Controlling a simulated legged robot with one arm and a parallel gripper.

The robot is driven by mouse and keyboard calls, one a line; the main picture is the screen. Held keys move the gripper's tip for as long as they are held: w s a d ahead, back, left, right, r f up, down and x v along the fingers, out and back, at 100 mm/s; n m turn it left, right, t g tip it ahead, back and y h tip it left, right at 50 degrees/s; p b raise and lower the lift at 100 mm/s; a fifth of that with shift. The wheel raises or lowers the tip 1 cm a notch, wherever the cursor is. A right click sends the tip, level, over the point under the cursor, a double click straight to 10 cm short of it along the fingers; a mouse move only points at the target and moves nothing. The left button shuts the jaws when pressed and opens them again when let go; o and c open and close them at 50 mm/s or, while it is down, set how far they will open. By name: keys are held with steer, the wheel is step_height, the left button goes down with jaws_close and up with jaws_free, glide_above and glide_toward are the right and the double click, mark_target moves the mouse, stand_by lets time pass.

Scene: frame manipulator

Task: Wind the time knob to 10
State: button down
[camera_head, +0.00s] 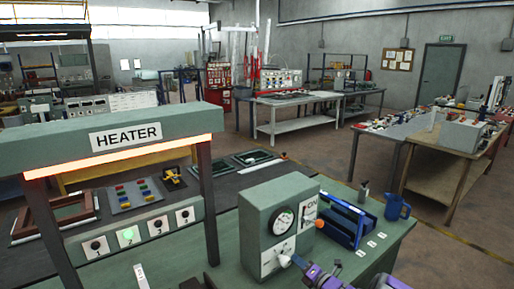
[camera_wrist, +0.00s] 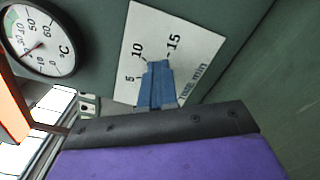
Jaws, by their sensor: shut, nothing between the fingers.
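The green-grey control box (camera_head: 280,222) stands on the green bench in the head view. Its lower white time panel (camera_head: 268,262) also fills the upper middle of the wrist view (camera_wrist: 185,30), with marks 5, 10 and 15 and the lettering "TIME MIN". My gripper (camera_head: 295,261) reaches the panel's right part from the lower right. In the wrist view my gripper's blue fingers (camera_wrist: 158,68) are shut together in front of the panel, just below the 10 and 15 marks. The time knob is mostly hidden by the fingers; I cannot tell its setting or whether they touch it.
A round °C gauge (camera_wrist: 40,38) is beside the panel in the wrist view. An orange knob (camera_head: 319,223) sits at the box's right under an "ON" label. A blue rack (camera_head: 345,220) and blue jug (camera_head: 397,207) stand to the right. The heater frame (camera_head: 125,140) is left.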

steer(key=shift+w+d+r, duration=0.1)
steer(key=shift+w, duration=0.05)
steer(key=p+v, duration=0.2)
steer(key=v, duration=0.4)
steer(key=shift+d, duration=0.1)
stand_by(0.3)
